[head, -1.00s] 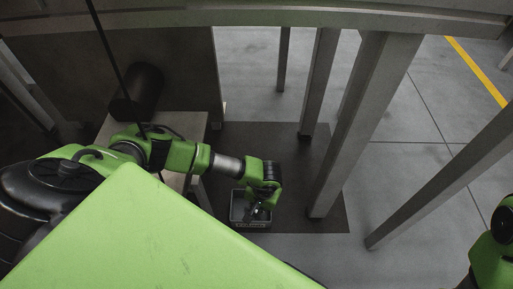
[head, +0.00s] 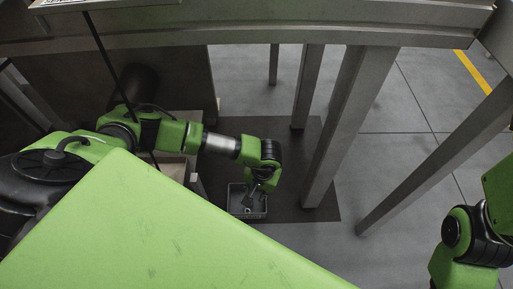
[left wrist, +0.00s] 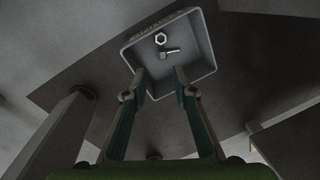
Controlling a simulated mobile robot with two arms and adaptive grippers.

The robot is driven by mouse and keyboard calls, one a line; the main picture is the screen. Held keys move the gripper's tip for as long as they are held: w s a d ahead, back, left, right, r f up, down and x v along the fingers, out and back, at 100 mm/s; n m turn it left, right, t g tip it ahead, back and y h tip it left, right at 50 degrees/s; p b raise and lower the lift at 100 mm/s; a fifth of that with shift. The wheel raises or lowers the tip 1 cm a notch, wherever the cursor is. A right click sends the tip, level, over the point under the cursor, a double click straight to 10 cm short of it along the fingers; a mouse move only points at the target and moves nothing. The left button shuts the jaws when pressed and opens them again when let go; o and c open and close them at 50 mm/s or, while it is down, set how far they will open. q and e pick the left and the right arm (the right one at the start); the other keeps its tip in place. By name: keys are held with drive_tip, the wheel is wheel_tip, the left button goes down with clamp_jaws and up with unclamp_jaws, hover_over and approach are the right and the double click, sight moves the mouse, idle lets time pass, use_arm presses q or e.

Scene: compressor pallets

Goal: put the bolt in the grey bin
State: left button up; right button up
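The grey bin (head: 248,214) stands on the dark mat on the floor, and it fills the top of the left wrist view (left wrist: 203,62). A small metal bolt (left wrist: 170,52) lies inside on the bin's bottom, beside a hex nut (left wrist: 160,39). My left gripper (left wrist: 160,74) is open, its two fingers apart with nothing between them. In the head view the left gripper (head: 254,187) points down at the bin, partly over it. How far its tips are above the rim is hard to tell. My right arm shows at the right edge, but its gripper is out of view.
Grey steel legs (head: 340,125) stand right of the bin, under a long beam (head: 250,25). A pale box-like block (head: 178,165) is left of the bin, near my left arm. Open floor (head: 400,110) lies to the right.

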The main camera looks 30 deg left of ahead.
use_arm(q)
drive_tip(key=r, duration=0.3)
drive_tip(key=shift+d+p, duration=0.2)
drive_tip(key=shift+p, duration=0.2)
